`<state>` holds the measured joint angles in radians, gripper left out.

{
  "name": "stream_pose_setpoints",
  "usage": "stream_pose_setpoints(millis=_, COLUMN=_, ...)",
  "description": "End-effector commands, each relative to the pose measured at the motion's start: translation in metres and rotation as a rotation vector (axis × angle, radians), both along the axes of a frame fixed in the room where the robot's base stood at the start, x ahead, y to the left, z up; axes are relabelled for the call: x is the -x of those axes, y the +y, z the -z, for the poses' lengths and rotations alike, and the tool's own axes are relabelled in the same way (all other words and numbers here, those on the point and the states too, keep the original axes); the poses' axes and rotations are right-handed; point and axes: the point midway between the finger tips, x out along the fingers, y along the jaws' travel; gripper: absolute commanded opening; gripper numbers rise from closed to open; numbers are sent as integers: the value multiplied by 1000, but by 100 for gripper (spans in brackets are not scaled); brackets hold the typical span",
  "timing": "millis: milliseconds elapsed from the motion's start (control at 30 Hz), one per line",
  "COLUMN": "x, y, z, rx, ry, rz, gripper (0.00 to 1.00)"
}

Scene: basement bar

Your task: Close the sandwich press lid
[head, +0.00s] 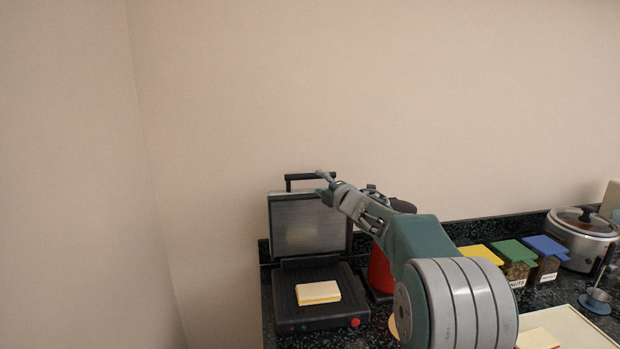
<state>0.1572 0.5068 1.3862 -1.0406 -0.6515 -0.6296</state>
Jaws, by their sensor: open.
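The sandwich press (290,311) stands at the left end of the dark counter, with a sandwich (318,292) lying on its lower plate. Its lid (310,226) is raised upright at the back, and a black handle (301,179) sticks up along its top edge. My gripper (322,183) is open and empty. In the picture it overlaps the top right of the lid, close to the right end of the handle. I cannot tell whether it touches the handle or the lid. My arm comes in from the lower right and hides part of the counter.
A red object (381,270) stands just right of the press, partly behind my arm. Yellow, green (514,251) and blue lidded containers and a silver cooker (582,238) are farther right. A pale board (572,324) lies at the lower right. Walls close off the left and back.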

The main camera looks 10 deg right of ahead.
Motion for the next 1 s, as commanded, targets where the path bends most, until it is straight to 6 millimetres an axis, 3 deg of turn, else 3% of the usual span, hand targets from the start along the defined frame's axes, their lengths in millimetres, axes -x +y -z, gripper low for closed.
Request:
stream_pose_setpoints(millis=333, x=-41, y=18, z=-2, rx=0, ry=0, rz=-1, gripper=59)
stream_pose_setpoints(millis=767, x=-49, y=21, z=-2, rx=-1, ry=0, rz=1, gripper=59)
stream_pose_setpoints(millis=867, x=-49, y=21, z=-2, rx=-2, ry=1, rz=1, gripper=19)
stream_pose_setpoints(millis=900, x=-49, y=21, z=-2, rx=-2, ry=1, rz=1, gripper=2)
stream_pose_setpoints(millis=1000, x=-49, y=21, z=-2, rx=-2, ry=1, rz=1, gripper=0)
